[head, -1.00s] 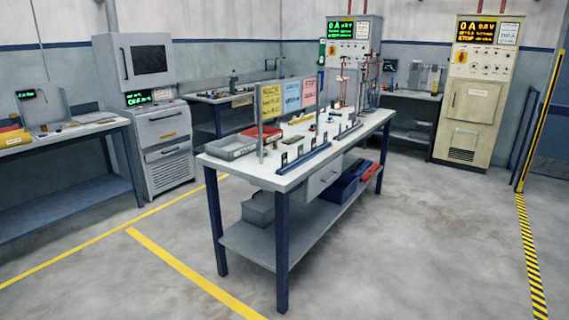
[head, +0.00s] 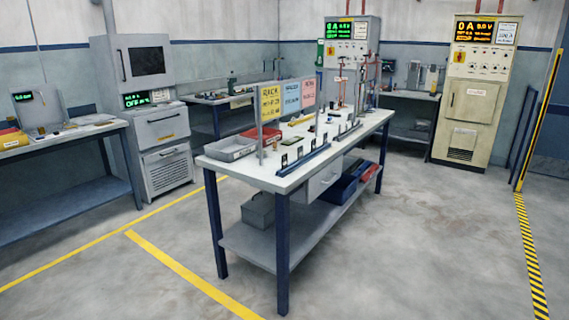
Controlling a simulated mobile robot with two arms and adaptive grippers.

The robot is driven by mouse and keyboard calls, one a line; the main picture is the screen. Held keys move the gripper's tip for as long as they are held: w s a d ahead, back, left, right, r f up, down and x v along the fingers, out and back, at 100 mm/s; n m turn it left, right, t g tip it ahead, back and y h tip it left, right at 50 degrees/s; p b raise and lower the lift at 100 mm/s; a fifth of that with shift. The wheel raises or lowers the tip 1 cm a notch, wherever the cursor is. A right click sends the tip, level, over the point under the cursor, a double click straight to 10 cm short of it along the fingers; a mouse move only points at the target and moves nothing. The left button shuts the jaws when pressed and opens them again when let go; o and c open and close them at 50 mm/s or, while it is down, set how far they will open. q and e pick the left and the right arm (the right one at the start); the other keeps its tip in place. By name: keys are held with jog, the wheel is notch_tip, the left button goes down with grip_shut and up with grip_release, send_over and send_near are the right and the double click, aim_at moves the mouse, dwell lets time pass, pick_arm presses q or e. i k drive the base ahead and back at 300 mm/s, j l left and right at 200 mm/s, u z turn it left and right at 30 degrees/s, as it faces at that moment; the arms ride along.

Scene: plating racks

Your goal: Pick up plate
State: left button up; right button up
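A white-topped workbench (head: 245,172) stands in the middle of the head view. Several small dark plates or tags (head: 284,160) stand upright along a blue rail (head: 303,160) near its front edge. More small items lie further back on the top, too small to tell apart. I cannot tell which of these is the plate of the task. Neither of my grippers shows in the head view.
A grey tray (head: 230,149) sits on the bench's left end. Yellow, blue and pink sign cards (head: 292,97) stand above the bench. A grey cabinet (head: 163,130) and a side table (head: 60,140) stand left. A beige cabinet (head: 472,100) stands right. The floor around is clear.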

aim_at(283, 162)
jog(key=i+j, duration=0.2)
jog(key=j, duration=0.15)
jog(key=i+j+z, duration=0.15)
jog(key=i+j, duration=0.3)
jog(key=j, duration=0.3)
jog(key=i+j+z, duration=0.1)
jog(key=j, duration=0.3)
jog(key=i+j+z, duration=0.1)
jog(key=i+j, duration=0.2)
jog(key=j, duration=0.1)
